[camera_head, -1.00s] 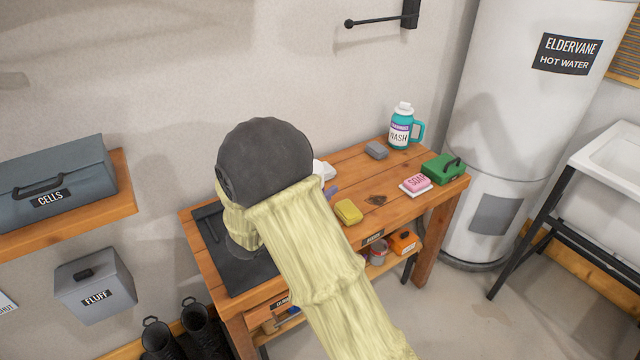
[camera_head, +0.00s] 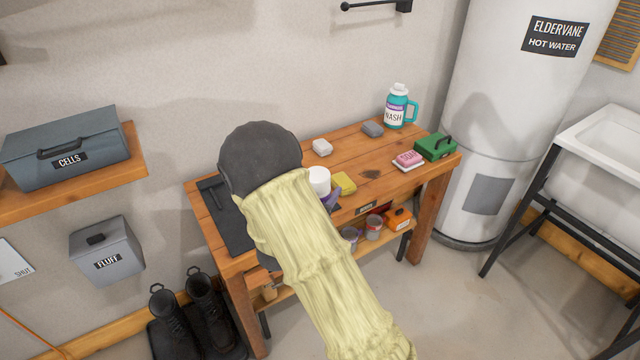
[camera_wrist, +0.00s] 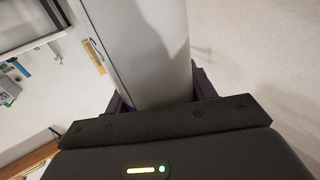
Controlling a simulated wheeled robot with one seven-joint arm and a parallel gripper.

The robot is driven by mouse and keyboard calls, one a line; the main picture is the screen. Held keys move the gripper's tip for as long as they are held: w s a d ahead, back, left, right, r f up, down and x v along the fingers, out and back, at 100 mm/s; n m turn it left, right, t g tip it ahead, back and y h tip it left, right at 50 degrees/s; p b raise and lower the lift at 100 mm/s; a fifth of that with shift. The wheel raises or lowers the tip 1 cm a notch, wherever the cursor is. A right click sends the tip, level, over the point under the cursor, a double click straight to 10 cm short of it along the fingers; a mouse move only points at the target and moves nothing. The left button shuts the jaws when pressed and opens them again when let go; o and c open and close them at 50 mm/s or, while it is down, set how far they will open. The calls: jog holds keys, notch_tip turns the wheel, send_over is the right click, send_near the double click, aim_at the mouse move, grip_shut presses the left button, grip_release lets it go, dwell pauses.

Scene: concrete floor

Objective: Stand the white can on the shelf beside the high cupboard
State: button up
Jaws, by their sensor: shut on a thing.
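The white can (camera_head: 319,178) shows just right of my dark wrist, above the workbench. My gripper (camera_head: 329,199) is shut on it; only a bit of a purple finger shows there, and my arm hides the rest. A wooden wall shelf (camera_head: 135,165) at the left carries a grey-blue CELLS case (camera_head: 68,157). I cannot make out a high cupboard.
The wooden workbench (camera_head: 415,180) holds a white block (camera_head: 322,147), yellow sponge (camera_head: 344,183), grey block (camera_head: 372,130), WASH jug (camera_head: 396,108), pink soap (camera_head: 408,159) and green case (camera_head: 435,147). A FLUFF box (camera_head: 106,252) hangs below the shelf. Black boots (camera_head: 205,305) stand beneath.

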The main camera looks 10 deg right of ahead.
jog(key=f+n+t+y, duration=0.1)
jog(key=f+y, duration=0.1)
jog(key=f, duration=0.1)
jog(key=s+f+n+t+y, duration=0.1)
jog(key=f+n+y, duration=0.1)
jog(key=f, duration=0.2)
jog(key=f+n+t+y, duration=0.1)
jog(key=f+y, duration=0.1)
jog(key=f, duration=0.2)
jog(key=shift+s+a+f+n, duration=0.2)
jog(key=shift+a+n, duration=0.1)
jog(key=shift+a, duration=0.1)
jog(key=shift+s+a+f+t+y, duration=0.1)
jog(key=shift+s+f+t+y, duration=0.1)
jog(key=shift+f+t+y, duration=0.3)
jog(key=shift+r, duration=0.1)
jog(key=shift+w, duration=0.1)
